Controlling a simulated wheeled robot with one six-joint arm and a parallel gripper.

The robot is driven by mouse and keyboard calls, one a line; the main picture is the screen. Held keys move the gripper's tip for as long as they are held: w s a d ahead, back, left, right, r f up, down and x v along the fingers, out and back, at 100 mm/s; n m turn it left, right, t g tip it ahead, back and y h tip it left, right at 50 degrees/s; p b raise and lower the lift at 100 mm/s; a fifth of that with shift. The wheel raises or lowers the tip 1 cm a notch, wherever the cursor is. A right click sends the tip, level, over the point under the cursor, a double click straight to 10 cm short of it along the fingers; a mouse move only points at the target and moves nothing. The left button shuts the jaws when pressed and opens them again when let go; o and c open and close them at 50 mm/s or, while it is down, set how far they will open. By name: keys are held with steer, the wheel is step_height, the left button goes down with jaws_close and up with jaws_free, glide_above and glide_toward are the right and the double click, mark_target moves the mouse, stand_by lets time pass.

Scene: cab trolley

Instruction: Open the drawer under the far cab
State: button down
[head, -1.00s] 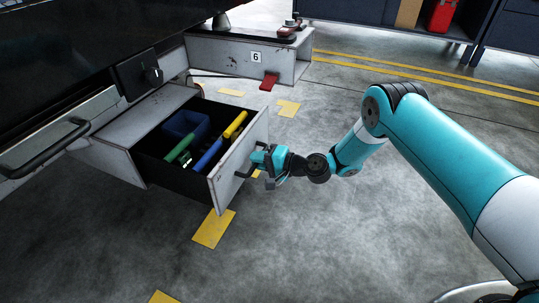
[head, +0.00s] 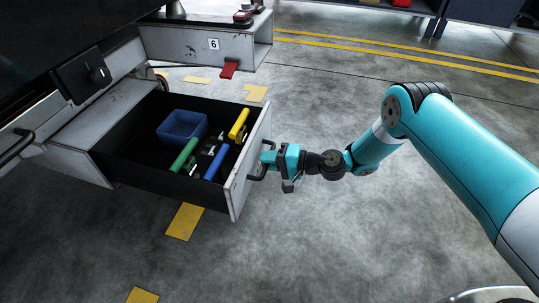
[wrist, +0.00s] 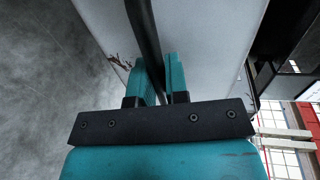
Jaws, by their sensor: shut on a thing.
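The drawer (head: 249,165) under the cab is pulled well out, its grey-white front standing clear of the cab body. Its black handle (wrist: 147,40) runs between my gripper's two teal fingers in the wrist view. My gripper (head: 268,160) is shut on this handle, at the outer side of the drawer front. Inside the drawer lie a blue bin (head: 182,127) and tools with green (head: 184,155), blue (head: 216,162) and yellow (head: 238,124) handles. The dark cab (head: 60,35) stands above and behind the drawer at upper left.
A grey step marked 6 (head: 195,46) with a red pedal (head: 229,69) stands beyond the drawer. Dark shelving (head: 400,12) is at the back. The concrete floor (head: 330,235) to the right and in front is clear, with yellow markings.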

steer(key=shift+s, duration=0.25)
steer(key=c, duration=1.1)
jaws_free()
steer(key=shift+c, duration=0.2)
steer(key=shift+w, duration=0.1)
steer(key=shift+d, duration=0.1)
steer(key=shift+d, duration=0.1)
steer(key=p+v, duration=0.8)
steer(key=v, duration=0.9)
steer(key=shift+r, duration=0.1)
